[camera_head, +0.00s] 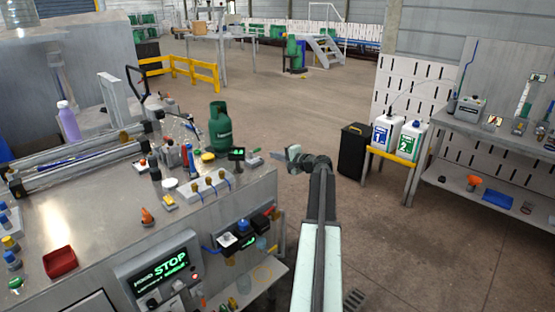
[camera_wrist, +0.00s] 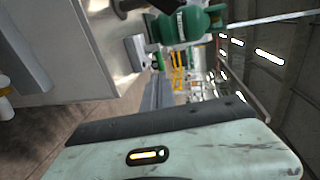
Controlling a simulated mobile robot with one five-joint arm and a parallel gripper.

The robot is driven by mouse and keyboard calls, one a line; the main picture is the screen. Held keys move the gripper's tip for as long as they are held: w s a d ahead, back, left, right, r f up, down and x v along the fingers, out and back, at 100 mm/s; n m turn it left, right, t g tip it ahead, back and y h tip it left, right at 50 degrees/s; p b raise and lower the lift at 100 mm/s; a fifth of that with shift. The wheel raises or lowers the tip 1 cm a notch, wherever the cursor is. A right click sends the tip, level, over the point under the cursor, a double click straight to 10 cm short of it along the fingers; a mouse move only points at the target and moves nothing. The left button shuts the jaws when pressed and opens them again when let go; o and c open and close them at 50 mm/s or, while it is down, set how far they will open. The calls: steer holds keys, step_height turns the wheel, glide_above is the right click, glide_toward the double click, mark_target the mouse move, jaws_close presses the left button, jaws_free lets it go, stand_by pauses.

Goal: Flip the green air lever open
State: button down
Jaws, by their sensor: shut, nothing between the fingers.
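My gripper (camera_head: 273,155) is shut and empty. It is held out just right of the workbench's far right corner, pointing left. In the wrist view its narrow grey fingers (camera_wrist: 158,92) point away from the camera, with nothing between them.
A green gas cylinder (camera_head: 220,130) stands on the workbench near my gripper. A control box (camera_head: 160,272) reading STOP is at the lower left. A stand with white canisters (camera_head: 411,140) is at right.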

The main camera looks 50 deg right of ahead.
steer(key=b+x, duration=0.1)
steer(key=x, duration=0.8)
